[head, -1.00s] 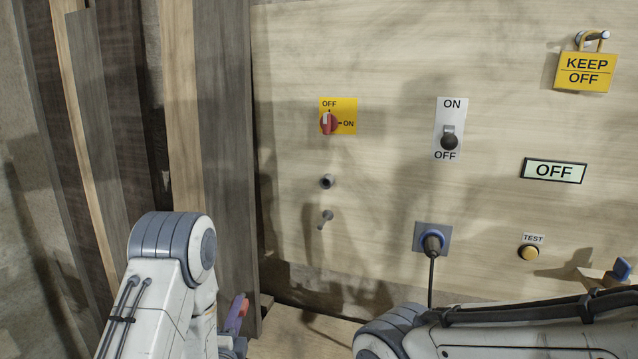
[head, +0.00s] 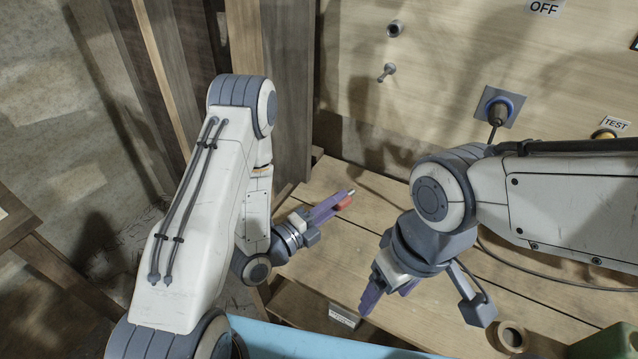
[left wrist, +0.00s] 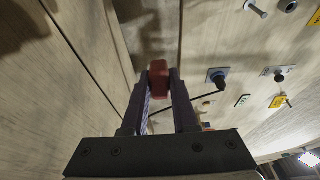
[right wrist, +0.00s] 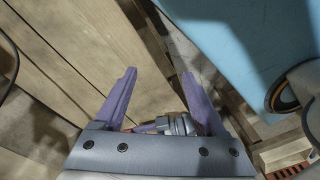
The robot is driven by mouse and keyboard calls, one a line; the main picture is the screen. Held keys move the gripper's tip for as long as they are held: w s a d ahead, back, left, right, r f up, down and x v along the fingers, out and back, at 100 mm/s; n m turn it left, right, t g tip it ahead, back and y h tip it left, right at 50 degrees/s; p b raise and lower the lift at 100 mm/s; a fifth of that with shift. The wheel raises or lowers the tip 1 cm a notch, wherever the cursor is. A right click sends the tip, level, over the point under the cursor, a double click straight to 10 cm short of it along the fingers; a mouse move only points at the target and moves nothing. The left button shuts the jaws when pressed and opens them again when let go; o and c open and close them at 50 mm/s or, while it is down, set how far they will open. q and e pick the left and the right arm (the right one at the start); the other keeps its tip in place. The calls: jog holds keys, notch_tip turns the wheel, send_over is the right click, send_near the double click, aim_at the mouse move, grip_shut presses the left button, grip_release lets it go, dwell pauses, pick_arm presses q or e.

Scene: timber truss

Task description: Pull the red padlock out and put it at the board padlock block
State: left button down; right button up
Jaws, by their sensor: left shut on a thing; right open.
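My left gripper (head: 335,201) is shut on a small red block, the red padlock (head: 345,203), and holds it over the timber bench. In the left wrist view the padlock (left wrist: 159,72) sits between the two fingertips; its shackle is not clear. My right gripper (head: 387,297) is open and empty, right of and nearer than the left one; its spread fingers show in the right wrist view (right wrist: 155,95). I cannot make out a padlock block.
A plugged cable (head: 497,112) hangs from the board, right of the pegs, behind my right arm. Upright timbers (head: 285,90) stand left of the board. A tape roll (head: 510,336) and a green thing (head: 602,347) lie at the right front. The bench between the grippers and board is mostly clear.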

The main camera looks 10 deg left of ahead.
pick_arm(q)
jog(key=shift+s+d+f+h, duration=0.15)
jog(key=shift+s+d+h, duration=0.1)
jog(key=shift+d+h, duration=0.1)
pick_arm(e)
jog(key=shift+o, duration=0.8)
pick_arm(q)
jog(key=shift+s+d+m+g, duration=0.15)
jog(key=shift+m+g, duration=0.15)
pick_arm(e)
jog(key=w+a+r+m, duration=0.1)
jog(key=w+a+m, duration=0.2)
jog(key=w+m, duration=0.35)
jog(key=w+a+r+m+h, duration=0.1)
jog(key=w+a+r+m, duration=0.15)
jog(key=w, duration=0.75)
jog(key=w+a+m, duration=0.4)
jog(key=w+m, duration=0.2)
jog(key=w, duration=0.2)
notch_tip(320, 180, down, 12)
jog(key=shift+s+a+r, duration=0.1)
jog(key=shift+s+r, duration=0.05)
jog(key=shift+r, duration=0.05)
